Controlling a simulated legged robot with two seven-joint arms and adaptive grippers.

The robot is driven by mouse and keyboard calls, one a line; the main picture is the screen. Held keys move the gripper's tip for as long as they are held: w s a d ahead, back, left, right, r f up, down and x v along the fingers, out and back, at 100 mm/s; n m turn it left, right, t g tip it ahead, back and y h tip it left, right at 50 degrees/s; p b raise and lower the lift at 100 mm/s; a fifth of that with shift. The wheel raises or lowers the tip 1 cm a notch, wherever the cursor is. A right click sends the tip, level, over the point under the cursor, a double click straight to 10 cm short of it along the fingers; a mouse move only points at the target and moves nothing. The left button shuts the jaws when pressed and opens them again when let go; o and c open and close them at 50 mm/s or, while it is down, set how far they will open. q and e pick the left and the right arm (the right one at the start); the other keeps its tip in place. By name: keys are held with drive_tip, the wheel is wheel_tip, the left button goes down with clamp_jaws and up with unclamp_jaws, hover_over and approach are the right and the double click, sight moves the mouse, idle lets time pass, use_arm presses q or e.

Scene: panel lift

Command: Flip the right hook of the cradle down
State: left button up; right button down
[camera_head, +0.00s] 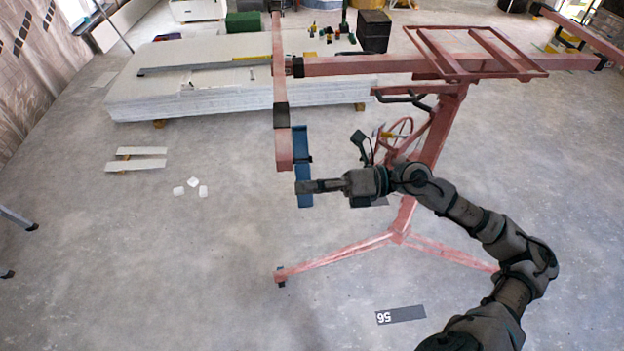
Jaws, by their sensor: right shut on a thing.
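The panel lift is a red metal frame with a post (430,135) on splayed floor legs. Its cradle has a long horizontal bar (360,66) and a crosswise end arm (279,75) with dark sleeves. A blue hook (302,145) is at the near end of that arm and hangs downward in the picture. My right gripper (304,187) reaches in from the right and is shut on the blue hook near its lower end. The fingers hide part of the hook. My left gripper is out of view.
A stack of white panels (190,95) lies behind the cradle. A red crank wheel (399,130) is on the post. White strips (135,165) and small white pieces (192,182) lie on the floor at left. A dark plate marked 56 (400,315) lies in front. Floor at left is mostly clear.

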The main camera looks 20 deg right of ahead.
drive_tip(key=m+p, duration=0.1)
drive_tip(key=r+m+p, duration=0.1)
drive_tip(key=m+p, duration=0.1)
drive_tip(key=s+r+m+p, duration=0.1)
drive_tip(key=m+p, duration=0.1)
drive_tip(key=shift+s+a+r, duration=0.1)
drive_tip(key=shift+a+r, duration=0.05)
drive_tip(key=shift+r, duration=0.1)
drive_tip(key=shift+r+m+p, duration=0.3)
drive_tip(key=shift+m+p, duration=0.8)
drive_tip(key=shift+p, duration=0.15)
drive_tip(key=c, duration=1.2)
unclamp_jaws()
drive_tip(key=shift+o, duration=0.2)
drive_tip(key=shift+a, duration=0.15)
